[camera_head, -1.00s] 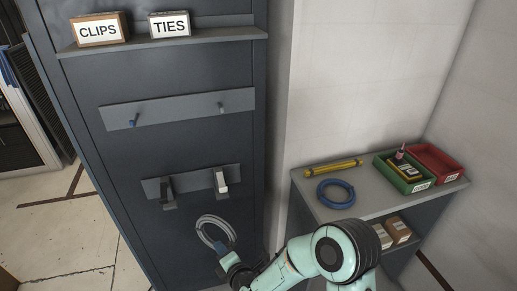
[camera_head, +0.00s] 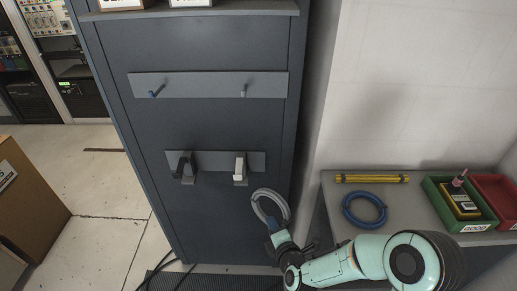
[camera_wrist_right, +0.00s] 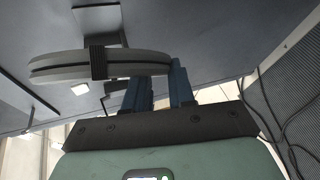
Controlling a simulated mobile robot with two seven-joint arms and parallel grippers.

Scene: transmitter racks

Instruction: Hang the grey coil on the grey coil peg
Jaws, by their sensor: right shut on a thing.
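The grey coil (camera_head: 256,209) is a ring held in my right gripper (camera_head: 275,238), in front of the dark cabinet's lower right. The right wrist view also shows the coil (camera_wrist_right: 55,70), with a black band around it and its edge at the blue fingers (camera_wrist_right: 160,88). The gripper is shut on the coil's lower part. The grey peg (camera_head: 243,92) sticks out at the right of the upper grey strip, above and left of the coil, and is bare. My left gripper is not in view.
Below the pegs, a lower strip carries a black holder (camera_head: 184,167) and a white-fronted one (camera_head: 240,168). On the right, a shelf bears a blue coil (camera_head: 347,212), a yellow tube (camera_head: 371,179), a green bin (camera_head: 436,191) and a red bin (camera_head: 492,185).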

